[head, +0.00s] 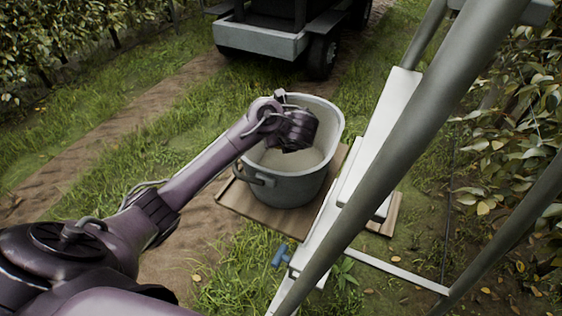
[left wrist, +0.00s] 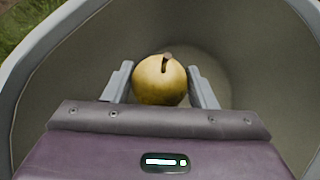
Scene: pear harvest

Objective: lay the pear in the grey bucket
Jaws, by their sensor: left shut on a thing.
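The grey bucket (head: 295,187) stands upright on a wooden board in the head view. My left arm reaches in from the left, and my left gripper (head: 298,140) is over the bucket's mouth. In the left wrist view the gripper (left wrist: 160,90) is shut on the yellow-brown pear (left wrist: 160,82), with one finger on each side and the stem showing. The bucket's inner wall (left wrist: 60,90) surrounds the pear in that view. The pear is hidden by the gripper in the head view. I cannot tell how far it is above the bucket floor. My right gripper is not in view.
The wooden board (head: 232,198) lies on the ground under the bucket. A metal ladder (head: 415,140) rises close to the bucket's right side. A vehicle (head: 262,40) stands behind on the dirt track. Leafy bushes line both sides. Grass to the left is open.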

